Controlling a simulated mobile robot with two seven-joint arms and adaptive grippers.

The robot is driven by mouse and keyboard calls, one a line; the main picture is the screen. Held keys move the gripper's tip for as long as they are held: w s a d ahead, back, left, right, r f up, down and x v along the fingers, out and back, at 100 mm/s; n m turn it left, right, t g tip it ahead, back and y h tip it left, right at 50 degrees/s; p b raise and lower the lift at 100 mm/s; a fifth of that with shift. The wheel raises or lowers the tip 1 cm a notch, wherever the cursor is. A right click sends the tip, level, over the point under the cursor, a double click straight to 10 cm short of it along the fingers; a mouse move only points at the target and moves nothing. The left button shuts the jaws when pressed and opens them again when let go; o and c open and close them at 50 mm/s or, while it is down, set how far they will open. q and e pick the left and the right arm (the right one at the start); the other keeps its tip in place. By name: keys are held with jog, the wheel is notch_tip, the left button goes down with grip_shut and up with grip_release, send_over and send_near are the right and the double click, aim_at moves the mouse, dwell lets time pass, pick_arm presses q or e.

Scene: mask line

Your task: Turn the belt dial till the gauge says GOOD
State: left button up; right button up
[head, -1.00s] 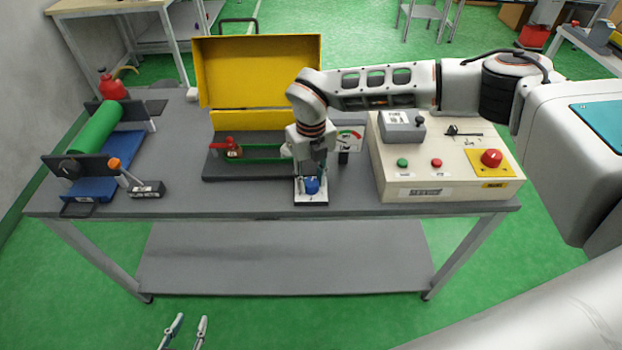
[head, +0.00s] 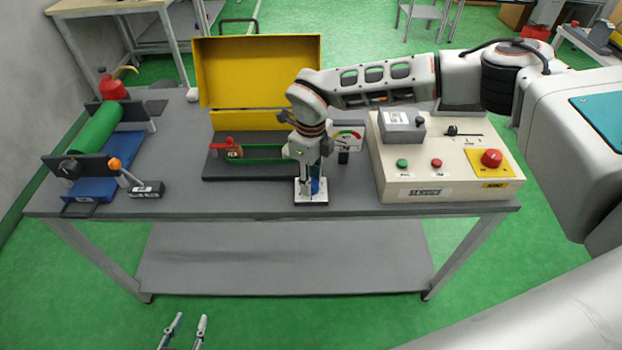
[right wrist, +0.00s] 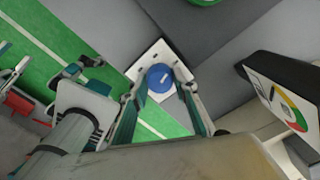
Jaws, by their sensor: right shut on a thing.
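The blue belt dial (head: 316,187) stands on a small white plate (head: 311,202) at the table's front middle. My right gripper (head: 312,184) points down over it, shut on the dial. In the right wrist view the dial (right wrist: 160,78), with a pale pointer mark, sits between the two fingers. The gauge (head: 347,137), with a coloured arc, stands just behind and right of the gripper. Its needle and word are too small to read surely. My left gripper (head: 186,328) is open and empty, low in front of the table.
A green belt (head: 262,152) on a dark base lies behind the dial, before a yellow guard (head: 262,70). A beige control box (head: 440,160) stands to the right. A green roller (head: 97,131) on a blue frame stands to the left.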

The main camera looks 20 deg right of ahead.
dwell(0.4)
jog(key=o, duration=1.1)
notch_tip(320, 180, up, 12)
